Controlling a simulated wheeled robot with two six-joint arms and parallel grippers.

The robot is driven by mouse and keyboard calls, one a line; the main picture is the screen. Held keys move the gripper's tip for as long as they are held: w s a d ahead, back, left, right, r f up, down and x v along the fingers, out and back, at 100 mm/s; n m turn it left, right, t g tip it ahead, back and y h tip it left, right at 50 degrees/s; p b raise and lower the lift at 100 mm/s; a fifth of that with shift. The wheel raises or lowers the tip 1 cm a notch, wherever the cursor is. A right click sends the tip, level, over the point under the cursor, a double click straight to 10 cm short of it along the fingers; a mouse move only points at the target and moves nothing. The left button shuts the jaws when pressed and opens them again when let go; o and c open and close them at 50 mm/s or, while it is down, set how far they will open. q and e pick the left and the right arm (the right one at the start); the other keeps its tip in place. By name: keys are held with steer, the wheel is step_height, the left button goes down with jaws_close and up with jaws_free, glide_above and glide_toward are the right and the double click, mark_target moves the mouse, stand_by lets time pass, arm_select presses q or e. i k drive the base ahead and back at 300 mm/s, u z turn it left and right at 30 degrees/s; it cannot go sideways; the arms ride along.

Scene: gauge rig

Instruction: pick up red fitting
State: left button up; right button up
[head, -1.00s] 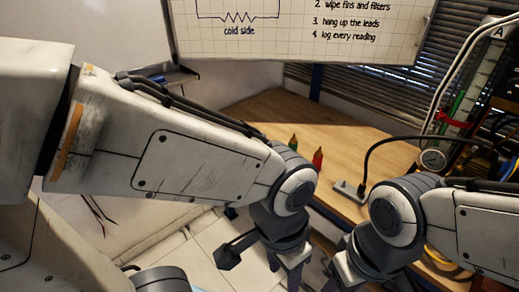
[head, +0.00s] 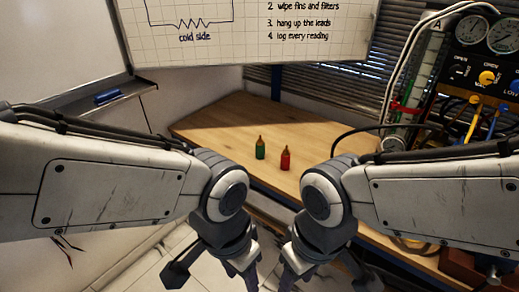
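The red fitting (head: 285,159), a small upright red cylinder with a brass-coloured pointed tip, stands on the wooden bench near its front edge in the head view. My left gripper (head: 246,280) hangs in front of the bench, below and left of the red fitting, apart from it. My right gripper (head: 294,280) hangs just to the right, also below the fitting and apart from it. Both point down, and their fingertips run into the bottom edge of the picture, so their opening is unclear. No fitting shows in either gripper.
A green fitting (head: 260,148) stands close behind and left of the red one. The wooden bench (head: 215,124) is clear around them. A gauge panel (head: 485,70) with hoses and cables stands at the right. A whiteboard (head: 250,45) hangs behind.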

mark_target(285, 157)
steer(key=u, duration=0.5)
steer(key=k, duration=0.6)
steer(key=u, duration=1)
steer(key=i, duration=1.7)
steer(key=z, duration=1.35)
steer(key=i, duration=0.7)
steer(key=z, duration=0.75)
